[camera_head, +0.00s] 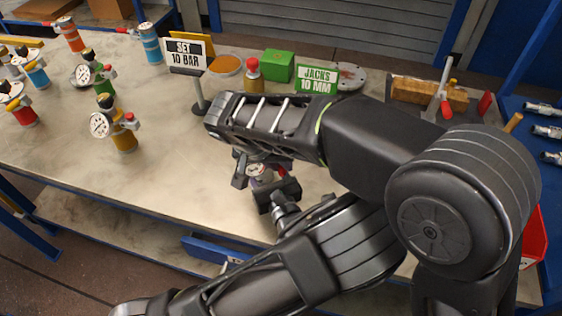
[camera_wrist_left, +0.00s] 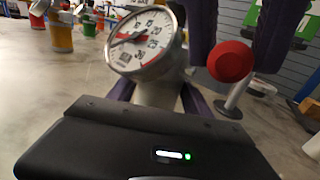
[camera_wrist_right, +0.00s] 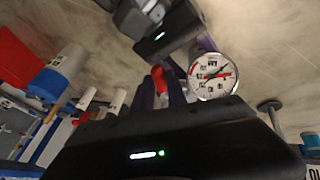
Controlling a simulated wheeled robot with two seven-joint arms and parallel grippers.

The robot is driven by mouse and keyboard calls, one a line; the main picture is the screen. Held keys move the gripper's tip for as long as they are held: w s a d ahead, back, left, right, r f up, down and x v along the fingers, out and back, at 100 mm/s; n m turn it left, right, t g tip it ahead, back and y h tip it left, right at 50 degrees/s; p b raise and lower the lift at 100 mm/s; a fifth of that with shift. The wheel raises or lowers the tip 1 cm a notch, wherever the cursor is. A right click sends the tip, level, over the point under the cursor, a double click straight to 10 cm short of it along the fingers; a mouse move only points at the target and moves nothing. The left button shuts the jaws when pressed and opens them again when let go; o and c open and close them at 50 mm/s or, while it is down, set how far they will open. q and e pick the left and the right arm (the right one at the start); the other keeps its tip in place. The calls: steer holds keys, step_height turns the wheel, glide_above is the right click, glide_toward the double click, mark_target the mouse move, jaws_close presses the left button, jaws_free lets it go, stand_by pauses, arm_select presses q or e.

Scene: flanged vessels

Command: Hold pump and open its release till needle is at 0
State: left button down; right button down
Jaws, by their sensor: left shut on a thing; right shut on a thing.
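The pump (camera_head: 261,171) is a small upright tool with a round white gauge, partly hidden under my arms. Its gauge (camera_wrist_left: 146,43) faces the left wrist view, and the dial also shows in the right wrist view (camera_wrist_right: 212,75). The needle stands off to one side; I cannot read its value surely. My left gripper (camera_wrist_left: 157,98) is shut on the pump's pale body, below the gauge. The red release (camera_wrist_left: 230,61) sticks out beside the gauge. My right gripper (camera_wrist_right: 160,92) is at the release, its purple fingers shut around it. My right forearm covers much of the area in the head view.
Several other gauged pumps (camera_head: 124,135) stand on the left of the bench. The bench's left front is clear.

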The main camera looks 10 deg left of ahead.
steer(key=c, duration=1.3)
jaws_free()
steer(key=v, duration=1.2)
steer(key=shift+c, duration=0.4)
